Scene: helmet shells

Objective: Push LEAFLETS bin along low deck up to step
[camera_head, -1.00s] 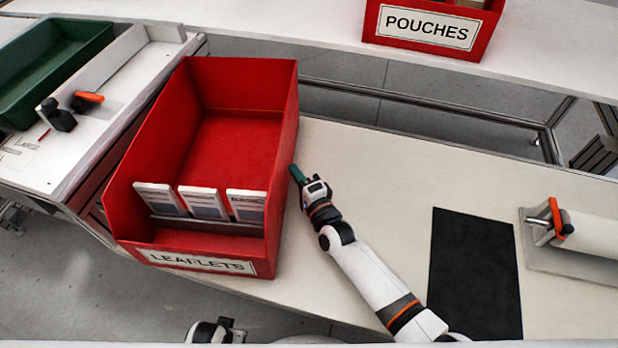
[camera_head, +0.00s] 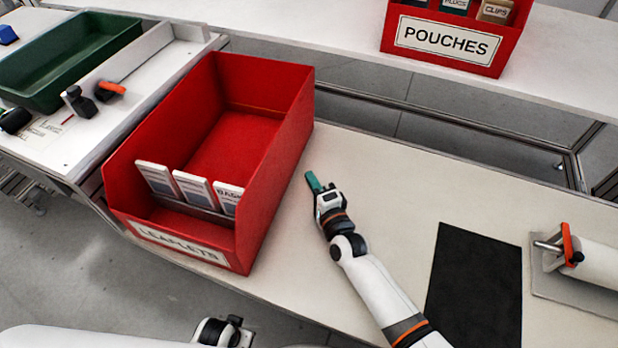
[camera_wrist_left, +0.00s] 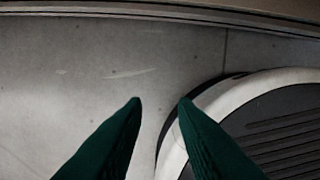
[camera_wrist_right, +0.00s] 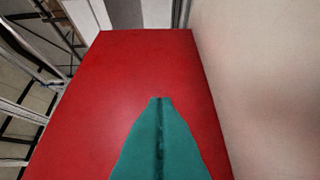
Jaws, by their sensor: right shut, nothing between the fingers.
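The red LEAFLETS bin (camera_head: 262,180) stands on the low deck (camera_head: 385,180), its labelled front towards me, with several white leaflet packs (camera_head: 190,188) inside. Its left side is close along the step up to the raised white surface (camera_head: 95,130); the bin hides whether they touch. My right gripper (camera_head: 313,182) is shut and empty, just right of the bin's right wall, with a narrow gap in the head view. In the right wrist view the red wall (camera_wrist_right: 130,75) fills the space ahead of the shut fingers (camera_wrist_right: 160,100). My left gripper (camera_wrist_left: 159,101) is open and empty over the floor.
A green tray (camera_head: 70,55) and an orange-handled tool (camera_head: 108,88) are on the raised surface. A red POUCHES bin (camera_head: 450,40) stands on the back shelf. A black mat (camera_head: 475,285) and an orange-handled fixture (camera_head: 568,248) lie to the right.

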